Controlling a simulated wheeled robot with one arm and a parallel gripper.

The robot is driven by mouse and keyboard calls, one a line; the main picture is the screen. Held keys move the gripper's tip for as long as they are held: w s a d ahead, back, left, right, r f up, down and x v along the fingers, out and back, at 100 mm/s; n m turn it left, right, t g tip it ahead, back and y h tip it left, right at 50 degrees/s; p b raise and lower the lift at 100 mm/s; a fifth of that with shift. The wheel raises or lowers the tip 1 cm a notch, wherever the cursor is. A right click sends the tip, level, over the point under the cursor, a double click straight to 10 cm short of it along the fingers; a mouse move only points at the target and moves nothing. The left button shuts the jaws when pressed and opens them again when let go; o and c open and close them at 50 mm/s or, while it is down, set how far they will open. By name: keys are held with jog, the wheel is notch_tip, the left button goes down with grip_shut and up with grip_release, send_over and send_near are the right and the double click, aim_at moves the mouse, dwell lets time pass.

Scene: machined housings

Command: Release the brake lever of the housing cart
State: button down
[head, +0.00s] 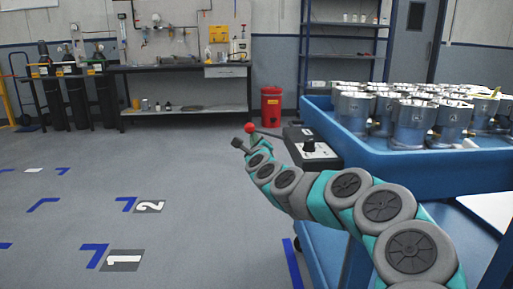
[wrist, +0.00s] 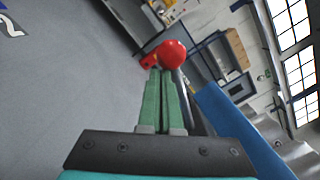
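The brake lever is a dark rod with a red ball knob (head: 249,128) at its free end. In the head view it sticks out to the left from a black box (head: 312,147) at the cart's near left corner. My gripper (head: 254,138) is right at the knob, just below it. In the wrist view the green fingers of my gripper (wrist: 165,72) lie close together, with nothing seen between them. The red knob (wrist: 172,54) shows right at their tips, and the dark rod runs behind the right finger. Whether the fingertips touch the knob is not clear.
The blue housing cart (head: 400,172) carries several metal housings (head: 412,122) on its top tray. My arm reaches past its left side. A red bin (head: 271,106), a workbench (head: 185,68) and gas cylinders stand at the back. The marked floor at left is clear.

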jog(key=shift+r, duration=0.9)
jog(key=shift+d, duration=0.1)
jog(key=s+f+b, duration=0.4)
jog(key=s, duration=0.6)
jog(key=shift+s+d+f, duration=0.25)
jog(key=shift+s+f, duration=0.05)
jog(key=shift+f, duration=0.05)
dwell(0.3)
